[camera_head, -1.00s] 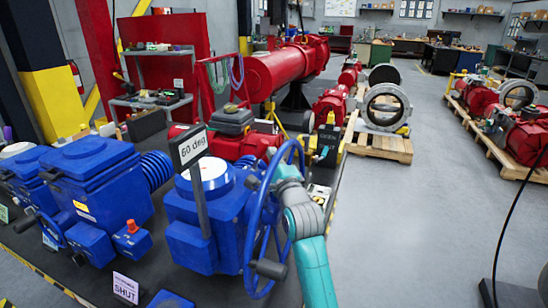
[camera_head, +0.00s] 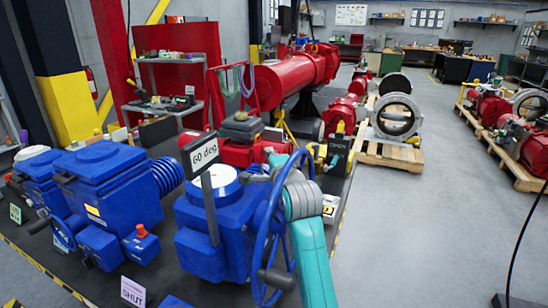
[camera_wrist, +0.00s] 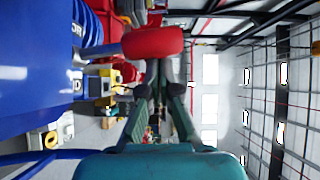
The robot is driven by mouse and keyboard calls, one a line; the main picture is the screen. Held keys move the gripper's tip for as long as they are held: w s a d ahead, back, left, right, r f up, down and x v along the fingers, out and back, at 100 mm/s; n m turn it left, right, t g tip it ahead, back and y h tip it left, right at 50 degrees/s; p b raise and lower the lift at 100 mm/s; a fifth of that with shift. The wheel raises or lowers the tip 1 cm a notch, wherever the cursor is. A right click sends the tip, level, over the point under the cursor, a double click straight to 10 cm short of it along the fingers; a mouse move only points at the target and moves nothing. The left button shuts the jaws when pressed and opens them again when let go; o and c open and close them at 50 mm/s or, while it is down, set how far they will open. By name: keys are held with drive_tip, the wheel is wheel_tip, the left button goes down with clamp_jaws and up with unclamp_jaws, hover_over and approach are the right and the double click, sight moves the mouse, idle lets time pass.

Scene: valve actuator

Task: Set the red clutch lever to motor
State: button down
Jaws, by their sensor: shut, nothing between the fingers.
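In the wrist view a rounded red part (camera_wrist: 152,42), likely the clutch lever's end, lies just beyond my fingertips. My gripper (camera_wrist: 160,78) is shut and empty. Its fingertips are close to the red part; I cannot tell whether they touch it. My gripper and the lever are hidden there behind my arm and the wheel.
A "60 deg" sign (camera_head: 204,153) stands before the actuator. Red machinery (camera_head: 240,145) is behind. The grey floor (camera_head: 430,240) at right is clear.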

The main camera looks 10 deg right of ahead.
idle(0.3)
drive_tip(key=s, duration=1.2)
drive_tip(key=shift+d, duration=0.35)
drive_tip(key=shift+w+r, duration=0.1)
